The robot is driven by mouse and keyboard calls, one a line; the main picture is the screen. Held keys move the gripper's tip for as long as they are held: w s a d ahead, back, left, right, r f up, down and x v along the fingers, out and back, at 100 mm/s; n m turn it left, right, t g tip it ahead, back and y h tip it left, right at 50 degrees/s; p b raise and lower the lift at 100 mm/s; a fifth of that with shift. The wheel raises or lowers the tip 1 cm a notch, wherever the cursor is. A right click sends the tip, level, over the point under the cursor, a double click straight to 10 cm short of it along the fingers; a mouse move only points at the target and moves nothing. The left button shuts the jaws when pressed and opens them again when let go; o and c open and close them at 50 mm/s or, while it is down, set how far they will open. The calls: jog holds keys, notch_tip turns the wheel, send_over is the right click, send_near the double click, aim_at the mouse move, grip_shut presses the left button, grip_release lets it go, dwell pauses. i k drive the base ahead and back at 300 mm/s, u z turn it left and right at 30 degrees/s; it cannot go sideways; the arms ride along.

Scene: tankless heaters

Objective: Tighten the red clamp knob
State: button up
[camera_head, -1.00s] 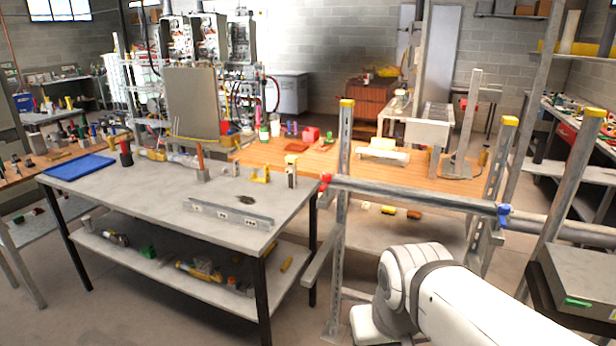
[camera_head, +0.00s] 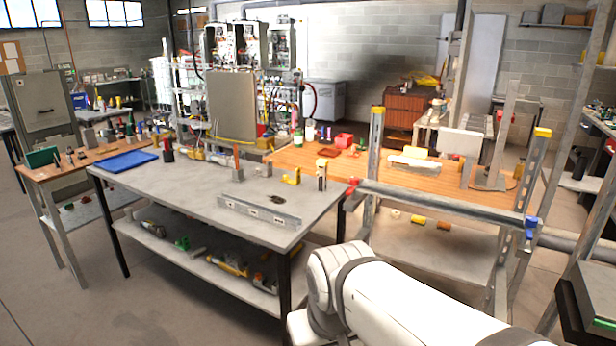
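The red clamp knob (camera_head: 353,182) sits at the left end of a horizontal grey bar (camera_head: 430,203), by the left yellow-capped upright (camera_head: 374,150) of a metal rack. It looks small here, and its threads or tightness cannot be made out. A blue clamp knob (camera_head: 531,228) sits near the bar's right end. My white arm (camera_head: 390,295) reaches in from the lower right, below and in front of the bar. My gripper itself does not show in the head view.
A grey workbench (camera_head: 200,196) with a blue tray (camera_head: 127,162) and a long metal channel (camera_head: 258,211) stands to the left. A wooden-topped table (camera_head: 400,178) is behind the bar. The floor at the lower left (camera_head: 70,300) is clear.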

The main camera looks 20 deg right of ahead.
aim_at(353, 181)
jog(key=z, duration=0.05)
jog(key=i, duration=1)
jog(key=u, duration=0.05)
